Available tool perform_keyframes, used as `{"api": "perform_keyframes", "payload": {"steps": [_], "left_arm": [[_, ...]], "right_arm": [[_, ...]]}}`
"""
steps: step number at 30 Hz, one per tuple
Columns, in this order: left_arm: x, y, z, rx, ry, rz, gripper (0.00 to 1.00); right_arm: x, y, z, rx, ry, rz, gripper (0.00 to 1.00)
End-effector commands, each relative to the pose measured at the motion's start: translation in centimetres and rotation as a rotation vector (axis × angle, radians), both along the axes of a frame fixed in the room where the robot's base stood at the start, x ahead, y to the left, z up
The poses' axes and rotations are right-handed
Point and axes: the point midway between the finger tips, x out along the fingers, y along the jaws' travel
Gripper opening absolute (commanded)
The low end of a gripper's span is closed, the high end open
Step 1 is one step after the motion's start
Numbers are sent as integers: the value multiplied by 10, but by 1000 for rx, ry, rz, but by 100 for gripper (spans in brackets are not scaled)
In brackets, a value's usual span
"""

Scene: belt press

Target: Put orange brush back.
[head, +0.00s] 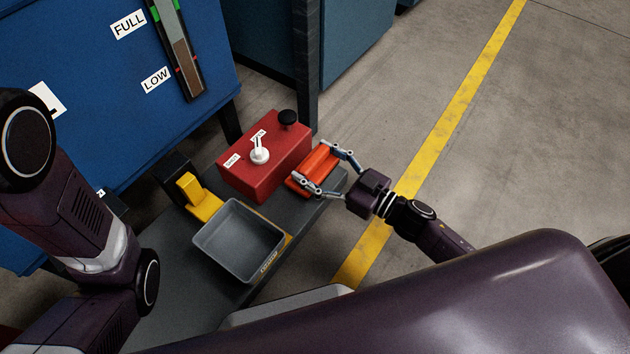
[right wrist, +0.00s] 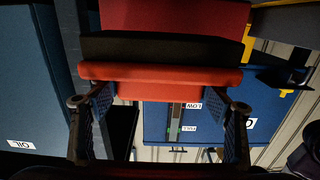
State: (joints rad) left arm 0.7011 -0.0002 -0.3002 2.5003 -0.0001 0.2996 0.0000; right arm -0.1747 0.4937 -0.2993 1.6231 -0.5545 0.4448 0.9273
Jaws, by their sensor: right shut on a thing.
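The orange brush (head: 316,166) is between the fingers of my right gripper (head: 327,173), at the right end of the grey bench, just right of the red box. The gripper is shut on it. In the right wrist view, the orange brush (right wrist: 160,74) spans both fingers (right wrist: 160,107), with a dark strip along it that looks like bristles. The red box's surface lies beyond that strip. I cannot tell whether the brush touches the bench. My left arm enters at the left of the head view, but its gripper is not in view.
The red box (head: 250,180) has a white lever (head: 259,152) and a black knob (head: 288,118). A grey bin (head: 240,241) and a yellow part (head: 198,196) stand left of the brush on the bench (head: 185,285). A dark post (head: 306,65) rises behind. Open floor lies right.

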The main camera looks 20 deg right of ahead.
Motion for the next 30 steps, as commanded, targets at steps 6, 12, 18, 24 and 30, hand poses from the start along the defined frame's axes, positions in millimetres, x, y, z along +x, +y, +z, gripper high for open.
{"api": "perform_keyframes", "payload": {"steps": [6,12,18,24,30], "left_arm": [[0,0,-11,0,0,0,0],[-1,0,-31,0,-2,0,0],[0,0,-31,1,0,0,0],[0,0,-32,1,0,0,0],[0,0,-32,1,0,0,0]], "right_arm": [[0,0,-12,0,-2,0,41],[1,0,-41,2,0,-1,41],[1,0,-45,2,-2,0,41],[0,0,-47,0,-2,0,41],[0,0,-49,-1,-1,0,86]]}}
